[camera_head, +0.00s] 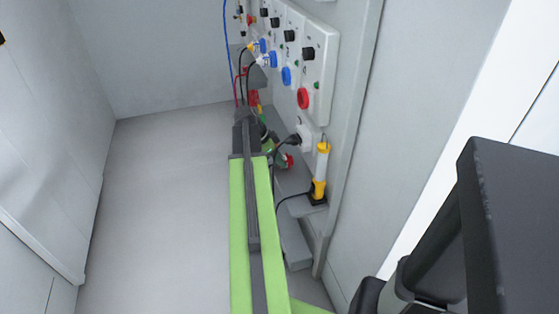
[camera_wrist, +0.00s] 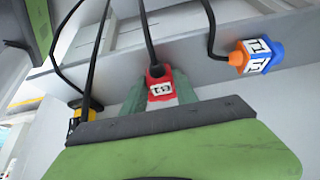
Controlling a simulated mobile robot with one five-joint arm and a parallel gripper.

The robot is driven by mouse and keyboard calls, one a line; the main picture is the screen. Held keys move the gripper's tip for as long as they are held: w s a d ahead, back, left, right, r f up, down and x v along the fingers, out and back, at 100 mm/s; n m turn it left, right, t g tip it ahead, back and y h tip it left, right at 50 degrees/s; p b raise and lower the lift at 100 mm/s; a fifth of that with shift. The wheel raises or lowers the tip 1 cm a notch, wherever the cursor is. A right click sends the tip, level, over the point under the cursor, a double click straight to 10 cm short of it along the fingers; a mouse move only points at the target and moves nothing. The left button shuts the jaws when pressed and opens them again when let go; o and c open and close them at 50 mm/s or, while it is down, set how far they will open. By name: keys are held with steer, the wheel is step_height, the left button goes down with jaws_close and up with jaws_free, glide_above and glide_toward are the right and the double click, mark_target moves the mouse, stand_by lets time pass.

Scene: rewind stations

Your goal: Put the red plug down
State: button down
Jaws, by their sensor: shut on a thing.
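The red plug (camera_wrist: 161,88) has a white label and a black cable running up from it in the wrist view. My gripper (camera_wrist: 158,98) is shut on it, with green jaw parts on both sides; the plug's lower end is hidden. In the head view my gripper (camera_head: 275,150) is at the end of my green arm, beside the grey shelf under the wall panel. A red part (camera_head: 286,161) shows there, probably the same plug. I cannot tell whether the plug touches the shelf.
A white wall panel (camera_head: 318,62) carries blue and red sockets and black knobs. A yellow and white lamp-like object (camera_head: 322,165) stands on the grey shelf (camera_head: 292,181) to the right. An orange and blue plug (camera_wrist: 256,56) is to the right in the wrist view. The floor (camera_head: 165,200) at left is clear.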

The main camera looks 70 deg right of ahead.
steer(key=c, duration=0.9)
jaws_free()
steer(key=shift+f, duration=0.1)
steer(key=shift+c, duration=0.2)
steer(key=shift+r+p, duration=0.35)
steer(key=shift+r, duration=0.05)
steer(key=p+v, duration=1)
steer(key=v, duration=0.1)
steer(key=shift+w+r, duration=0.2)
steer(key=shift+a, duration=0.1)
